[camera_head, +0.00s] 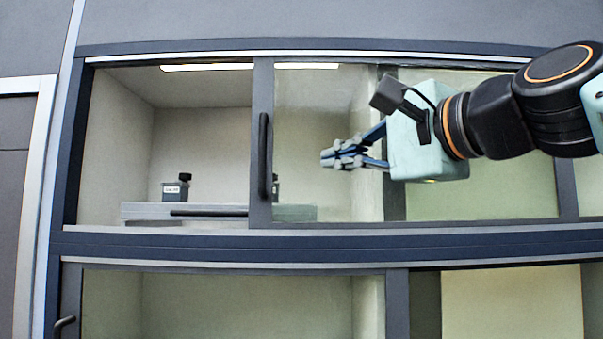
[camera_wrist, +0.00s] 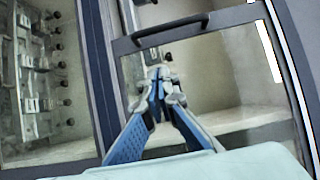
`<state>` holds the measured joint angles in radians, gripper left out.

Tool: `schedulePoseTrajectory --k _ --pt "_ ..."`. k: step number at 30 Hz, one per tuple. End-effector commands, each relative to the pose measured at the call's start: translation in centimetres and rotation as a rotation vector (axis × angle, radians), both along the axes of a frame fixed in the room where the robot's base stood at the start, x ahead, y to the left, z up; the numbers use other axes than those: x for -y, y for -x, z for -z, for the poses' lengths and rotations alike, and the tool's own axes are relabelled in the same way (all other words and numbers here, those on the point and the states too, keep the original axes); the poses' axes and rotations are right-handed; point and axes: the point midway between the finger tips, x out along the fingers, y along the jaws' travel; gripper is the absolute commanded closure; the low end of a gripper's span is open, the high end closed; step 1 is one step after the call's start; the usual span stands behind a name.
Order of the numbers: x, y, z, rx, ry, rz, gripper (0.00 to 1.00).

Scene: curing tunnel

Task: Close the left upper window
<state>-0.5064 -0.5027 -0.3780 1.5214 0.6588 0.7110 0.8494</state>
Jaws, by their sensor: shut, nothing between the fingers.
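The left upper window (camera_head: 261,145) is a sliding glass pane in a dark grey frame. It is slid to the right, so the left part of the upper opening is uncovered. Its black vertical bar handle (camera_head: 263,155) is on the pane's left stile. The handle also shows near the top of the wrist view (camera_wrist: 170,30). My gripper (camera_head: 326,158) is shut and empty, in front of the pane and to the right of the handle, apart from it. In the wrist view my gripper's fingertips (camera_wrist: 160,75) point toward the handle side, with a gap between.
The dark blue outer frame (camera_head: 70,150) bounds the opening at the left. Inside stand a small dark-capped bottle-like item (camera_head: 175,187) and a grey ledge (camera_head: 150,211). A lower row of windows (camera_head: 240,300) lies below the blue rail (camera_head: 220,245).

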Motion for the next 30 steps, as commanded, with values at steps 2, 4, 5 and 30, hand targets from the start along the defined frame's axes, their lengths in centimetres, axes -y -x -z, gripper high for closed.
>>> schedulePoseTrajectory --k 2,4,5,30 --pt "-0.6 -0.8 -0.1 -0.003 -0.001 -0.003 1.00" --pt "-1.3 -1.8 -0.1 -0.003 0.002 -0.003 1.00" --pt "-1.7 -2.3 -0.1 -0.004 0.003 -0.003 1.00" --pt "-9.3 -8.7 0.1 -0.001 0.004 0.000 1.00"
